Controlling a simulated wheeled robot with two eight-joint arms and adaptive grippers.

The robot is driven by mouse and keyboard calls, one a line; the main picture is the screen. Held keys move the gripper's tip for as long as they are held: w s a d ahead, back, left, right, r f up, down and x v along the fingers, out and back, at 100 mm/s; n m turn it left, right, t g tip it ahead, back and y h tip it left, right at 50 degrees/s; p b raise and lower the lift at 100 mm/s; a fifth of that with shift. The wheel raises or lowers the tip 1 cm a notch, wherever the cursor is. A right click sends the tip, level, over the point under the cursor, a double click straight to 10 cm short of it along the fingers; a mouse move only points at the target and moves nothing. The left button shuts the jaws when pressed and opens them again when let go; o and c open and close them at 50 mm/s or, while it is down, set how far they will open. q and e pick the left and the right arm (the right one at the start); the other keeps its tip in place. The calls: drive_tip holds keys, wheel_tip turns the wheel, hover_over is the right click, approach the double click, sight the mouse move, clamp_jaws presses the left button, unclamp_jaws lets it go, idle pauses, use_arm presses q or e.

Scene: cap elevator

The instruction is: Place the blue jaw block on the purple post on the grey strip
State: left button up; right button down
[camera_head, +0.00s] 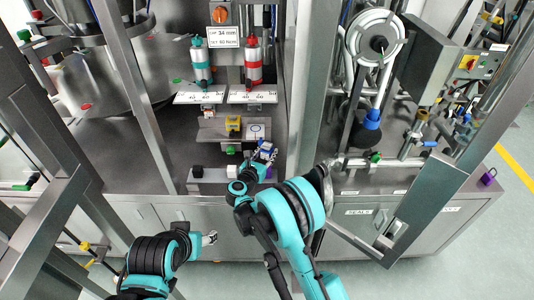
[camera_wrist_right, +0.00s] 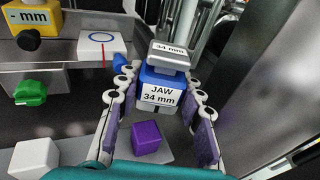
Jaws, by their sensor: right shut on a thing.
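The blue jaw block (camera_wrist_right: 160,86), with a white label reading JAW 34 mm and a grey top plate marked 34 mm, is between the fingers of my right gripper (camera_wrist_right: 158,96). In the head view my right gripper (camera_head: 263,155) holds the block (camera_head: 267,147) near the front of the machine deck. The purple post (camera_wrist_right: 148,137) stands on the grey strip (camera_wrist_right: 115,154), lower in the wrist picture than the block and apart from it. A white post (camera_wrist_right: 35,158) stands further left on the strip. My left gripper (camera_head: 210,238) is low in front of the cabinet; its fingers are too small to read.
A yellow block marked mm (camera_wrist_right: 38,22) and a white plate with a blue ring (camera_wrist_right: 102,44) sit on a raised grey shelf. A green knob (camera_wrist_right: 30,92) is below the shelf. A steel upright (camera_head: 300,90) stands close to the right of the work area.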

drive_tip(key=shift+f, duration=0.15)
drive_tip(key=shift+f+b, duration=2.55)
drive_tip(key=shift+f, duration=0.25)
drive_tip(key=shift+f+b, duration=0.6)
drive_tip(key=c, duration=0.9)
unclamp_jaws()
drive_tip(key=v, duration=1.2)
